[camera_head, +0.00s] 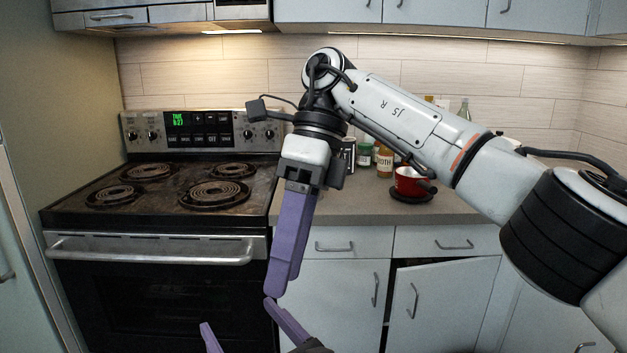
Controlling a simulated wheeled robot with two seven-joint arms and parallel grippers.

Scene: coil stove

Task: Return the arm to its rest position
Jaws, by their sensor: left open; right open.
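My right arm reaches in from the right across the picture, with its elbow high in front of the back wall. My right gripper (276,288) hangs down from it with purple fingers, in front of the gap between the stove (155,262) and the counter. Its fingers overlap in this view and nothing shows between them. My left gripper (237,314) is at the bottom edge, with two purple fingers spread apart and empty. The rest of the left arm is mostly out of the picture. Both grippers appear clear of the furniture.
The coil stove's burners are bare. A red pot (408,181) stands on a dark round mat on the counter (350,208), partly near my forearm. Jars and bottles (384,158) stand behind. A lower cabinet door (440,307) appears slightly ajar.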

